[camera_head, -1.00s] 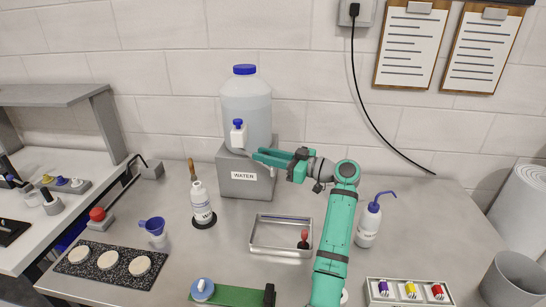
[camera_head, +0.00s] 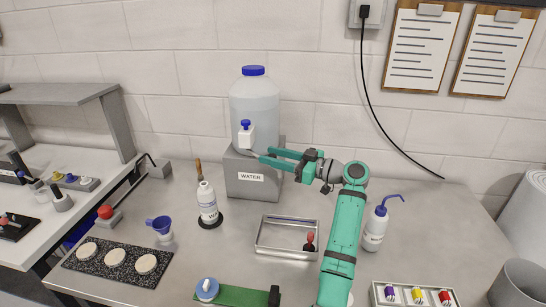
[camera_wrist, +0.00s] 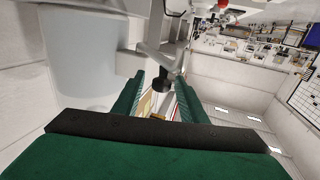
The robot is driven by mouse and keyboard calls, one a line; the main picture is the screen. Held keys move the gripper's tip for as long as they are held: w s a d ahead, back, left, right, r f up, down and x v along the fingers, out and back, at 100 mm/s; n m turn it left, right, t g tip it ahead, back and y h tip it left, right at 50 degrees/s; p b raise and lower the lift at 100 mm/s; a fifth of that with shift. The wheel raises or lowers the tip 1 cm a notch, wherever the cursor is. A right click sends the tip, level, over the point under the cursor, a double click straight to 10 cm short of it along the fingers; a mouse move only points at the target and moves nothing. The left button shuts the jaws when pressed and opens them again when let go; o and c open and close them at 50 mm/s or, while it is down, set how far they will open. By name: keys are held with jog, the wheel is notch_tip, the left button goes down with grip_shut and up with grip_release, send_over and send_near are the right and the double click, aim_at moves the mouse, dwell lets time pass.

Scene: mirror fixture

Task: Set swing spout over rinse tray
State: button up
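The swing spout (camera_head: 246,133) is the white tap with a blue knob on the front of the clear water jug (camera_head: 254,103). The jug stands on a grey block labelled WATER. My gripper (camera_head: 265,155) is open, its green fingers pointing left, just right of and below the tap. In the wrist view, the white tap body and its dark nozzle (camera_wrist: 161,83) show between and beyond my fingers (camera_wrist: 158,100). I cannot tell whether a finger touches it. The rinse tray (camera_head: 262,246), a shallow metal tray, lies on the bench in front of the block, to the right.
A red-topped stopper (camera_head: 310,240) stands in the tray. A labelled bottle (camera_head: 207,203) stands left of the block, and a wash bottle (camera_head: 375,228) right of my arm.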

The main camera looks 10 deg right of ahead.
jog(key=v, duration=1)
jog(key=shift+s+d, duration=0.25)
jog(key=shift+d, duration=0.05)
